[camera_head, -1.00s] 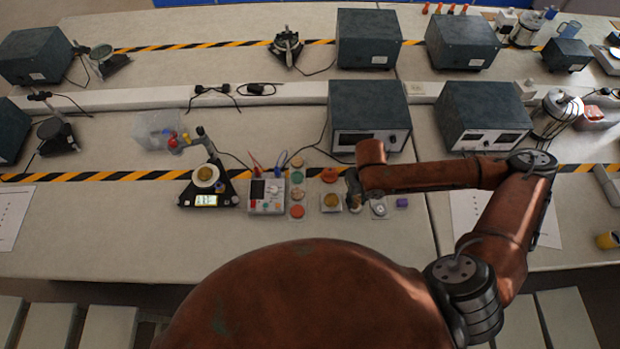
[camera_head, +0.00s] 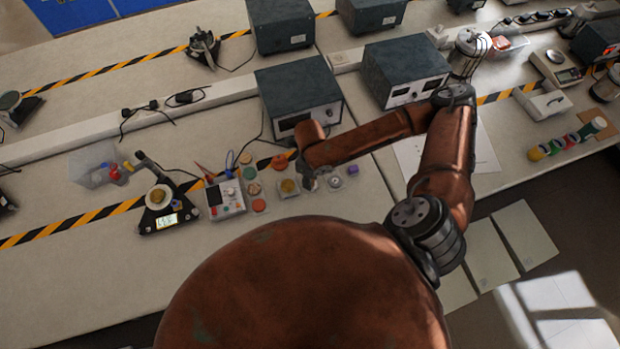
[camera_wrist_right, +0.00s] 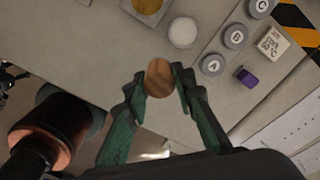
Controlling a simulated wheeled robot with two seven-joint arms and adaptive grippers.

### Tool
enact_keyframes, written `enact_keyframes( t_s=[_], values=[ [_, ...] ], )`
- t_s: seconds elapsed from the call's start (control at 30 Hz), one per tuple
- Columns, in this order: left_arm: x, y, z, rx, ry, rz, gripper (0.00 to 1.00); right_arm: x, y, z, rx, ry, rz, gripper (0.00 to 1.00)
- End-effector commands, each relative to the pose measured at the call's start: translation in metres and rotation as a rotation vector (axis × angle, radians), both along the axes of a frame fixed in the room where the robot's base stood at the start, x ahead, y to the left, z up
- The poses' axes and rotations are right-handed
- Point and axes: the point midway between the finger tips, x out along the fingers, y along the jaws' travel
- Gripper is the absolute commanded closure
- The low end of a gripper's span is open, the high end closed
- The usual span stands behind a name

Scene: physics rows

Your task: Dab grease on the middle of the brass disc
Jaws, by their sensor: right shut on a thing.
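A brass disc (camera_head: 288,187) sits on a small square plate on the bench; its edge shows at the top of the right wrist view (camera_wrist_right: 150,4). A second brass-coloured disc (camera_head: 158,196) rests on a black stand with a display. My right gripper (camera_head: 309,183) is just right of the first disc. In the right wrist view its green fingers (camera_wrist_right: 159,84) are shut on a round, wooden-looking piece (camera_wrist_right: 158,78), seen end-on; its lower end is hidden. A white round pad or pot (camera_wrist_right: 183,32) lies beyond it. I cannot tell where the grease is. My left gripper is out of view.
Grey round pieces marked A (camera_wrist_right: 212,65), B (camera_wrist_right: 235,37) and C (camera_wrist_right: 260,7) and a purple block (camera_wrist_right: 246,77) stand close by. A control box (camera_head: 224,198) and coloured discs are left of the brass disc. Dark instrument boxes (camera_head: 298,95) stand behind.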

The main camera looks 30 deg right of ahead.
Motion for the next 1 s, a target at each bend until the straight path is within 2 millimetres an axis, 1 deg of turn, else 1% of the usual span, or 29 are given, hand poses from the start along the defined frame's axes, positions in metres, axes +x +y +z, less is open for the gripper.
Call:
enact_keyframes(
  t_s=[0.03, 0.43, 0.5, 0.6, 0.8, 1.0],
  values=[
    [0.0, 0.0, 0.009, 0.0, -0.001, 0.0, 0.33, 0.0, 0.0, 0.004, 0.0, 0.0, 0.067, 0.96],
    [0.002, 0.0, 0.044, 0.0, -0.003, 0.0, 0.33, 0.001, 0.0, 0.004, -0.002, -0.001, 0.652, 0.96],
    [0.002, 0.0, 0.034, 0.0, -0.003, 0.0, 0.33, 0.003, 0.003, 0.0, -0.002, -0.007, 0.669, 0.96],
    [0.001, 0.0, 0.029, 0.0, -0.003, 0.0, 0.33, 0.003, 0.005, -0.001, -0.001, -0.005, 0.698, 0.96],
    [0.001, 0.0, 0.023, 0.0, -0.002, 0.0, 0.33, 0.001, 0.002, -0.001, -0.002, -0.003, 0.743, 0.96],
    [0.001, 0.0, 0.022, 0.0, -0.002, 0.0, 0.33, 0.0, 0.0, 0.0, 0.0, 0.0, 0.753, 0.96]
  ],
)
